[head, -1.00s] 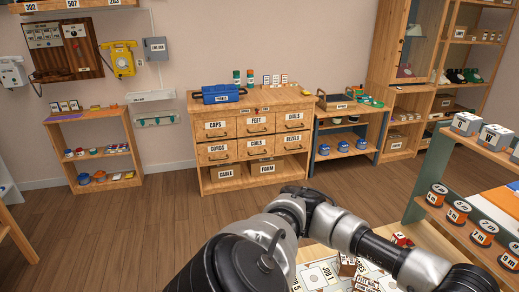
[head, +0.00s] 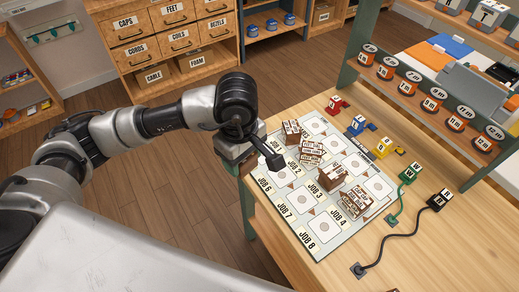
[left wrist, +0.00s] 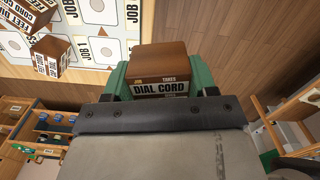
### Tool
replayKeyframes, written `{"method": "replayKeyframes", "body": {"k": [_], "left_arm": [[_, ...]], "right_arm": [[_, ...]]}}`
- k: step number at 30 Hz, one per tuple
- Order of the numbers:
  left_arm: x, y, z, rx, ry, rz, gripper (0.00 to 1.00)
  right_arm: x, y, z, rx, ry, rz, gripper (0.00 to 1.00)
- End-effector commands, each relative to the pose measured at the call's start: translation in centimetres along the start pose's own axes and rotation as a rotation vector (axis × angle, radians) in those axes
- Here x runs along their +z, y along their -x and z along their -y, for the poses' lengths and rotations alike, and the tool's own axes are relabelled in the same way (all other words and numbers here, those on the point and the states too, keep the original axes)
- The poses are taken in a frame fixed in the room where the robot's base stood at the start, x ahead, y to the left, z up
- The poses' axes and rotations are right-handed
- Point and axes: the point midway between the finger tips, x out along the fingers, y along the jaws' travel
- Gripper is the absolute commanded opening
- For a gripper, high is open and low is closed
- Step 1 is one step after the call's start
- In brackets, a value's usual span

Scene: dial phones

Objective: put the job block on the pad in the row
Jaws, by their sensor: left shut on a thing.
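My left gripper (head: 238,165) is at the left edge of the job board, above the table's edge. In the left wrist view the left gripper (left wrist: 160,88) has its green fingers shut on a brown job block (left wrist: 161,72) labelled DIAL CORD. In the head view I cannot make this block out behind the gripper. The white job board (head: 272,207) has pads with circles and JOB labels. Several brown labelled blocks stand on it, among them one at the back (head: 291,132), one in the middle (head: 333,173) and one near JOB 4 (head: 355,204). My right gripper is not in view.
Small red, blue, yellow, green and black (head: 441,201) labelled blocks with cords lie right of the board. A shelf with orange spools (head: 432,99) stands at the back right. A drawer cabinet (head: 172,38) stands behind. Bare tabletop (head: 420,250) lies at the front right.

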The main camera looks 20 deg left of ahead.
Motion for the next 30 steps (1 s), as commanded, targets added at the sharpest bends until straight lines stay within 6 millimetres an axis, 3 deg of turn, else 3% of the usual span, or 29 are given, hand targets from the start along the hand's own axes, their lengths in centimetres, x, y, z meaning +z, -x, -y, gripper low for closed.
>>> {"method": "replayKeyframes", "body": {"k": [30], "left_arm": [[5.7, 1.5, -6.5, -0.003, 2.443, -0.002, 0.33]], "right_arm": [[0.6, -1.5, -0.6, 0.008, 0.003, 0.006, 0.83]]}}
